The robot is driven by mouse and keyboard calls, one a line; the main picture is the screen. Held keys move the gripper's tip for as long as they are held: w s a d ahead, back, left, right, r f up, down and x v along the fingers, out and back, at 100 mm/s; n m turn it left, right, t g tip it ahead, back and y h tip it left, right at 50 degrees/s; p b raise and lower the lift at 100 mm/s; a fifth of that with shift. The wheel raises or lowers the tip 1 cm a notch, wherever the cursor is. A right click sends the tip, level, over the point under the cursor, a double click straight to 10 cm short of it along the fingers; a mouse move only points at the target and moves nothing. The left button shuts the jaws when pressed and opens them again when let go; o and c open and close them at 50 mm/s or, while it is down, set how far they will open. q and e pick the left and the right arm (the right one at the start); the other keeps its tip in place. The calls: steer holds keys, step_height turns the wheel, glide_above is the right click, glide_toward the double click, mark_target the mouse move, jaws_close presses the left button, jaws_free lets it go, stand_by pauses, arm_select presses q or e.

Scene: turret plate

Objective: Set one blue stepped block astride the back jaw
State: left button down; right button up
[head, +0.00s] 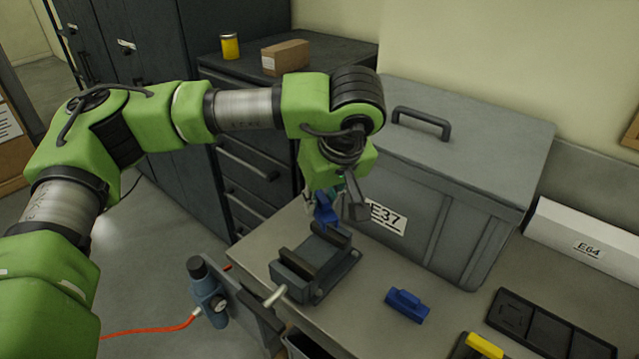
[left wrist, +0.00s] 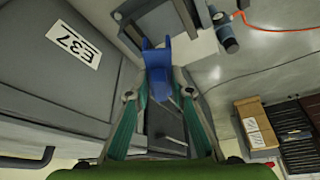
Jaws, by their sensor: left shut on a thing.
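My left gripper (head: 331,203) points down over the bench vise (head: 306,284) and is shut on a blue stepped block (head: 325,214). The block also shows between the fingers in the left wrist view (left wrist: 157,60). In the head view its lower end meets the back jaw (head: 341,239) of the vise; I cannot tell whether they touch. The fingers partly hide the block. A second blue stepped block (head: 407,305) lies on the bench to the right of the vise. My right gripper is not in view.
A large grey case (head: 450,170) labelled E37 stands close behind the vise and my left gripper. A black tray (head: 550,330) and a yellow-topped item (head: 484,346) lie at the front right. A blue regulator (head: 207,292) is beside the bench's left edge.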

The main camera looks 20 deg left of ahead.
arm_select(q)
steer(key=w+f+n+p, duration=0.1)
steer(key=w+f+n, duration=0.1)
steer(key=w+f+n+g+y+p, duration=0.1)
steer(key=w+f+n, duration=0.1)
steer(key=w+n, duration=0.1)
steer(key=shift+w+a+f+g, duration=0.1)
steer(key=shift+w+f+g, duration=0.15)
steer(key=shift+f+g, duration=0.05)
steer(key=shift+w+f+b, duration=0.1)
steer(key=shift+f+b, duration=0.3)
steer(key=shift+f, duration=0.7)
step_height(320, 180, down, 2)
steer(key=shift+b, duration=0.6)
steer(key=shift+f, duration=0.2)
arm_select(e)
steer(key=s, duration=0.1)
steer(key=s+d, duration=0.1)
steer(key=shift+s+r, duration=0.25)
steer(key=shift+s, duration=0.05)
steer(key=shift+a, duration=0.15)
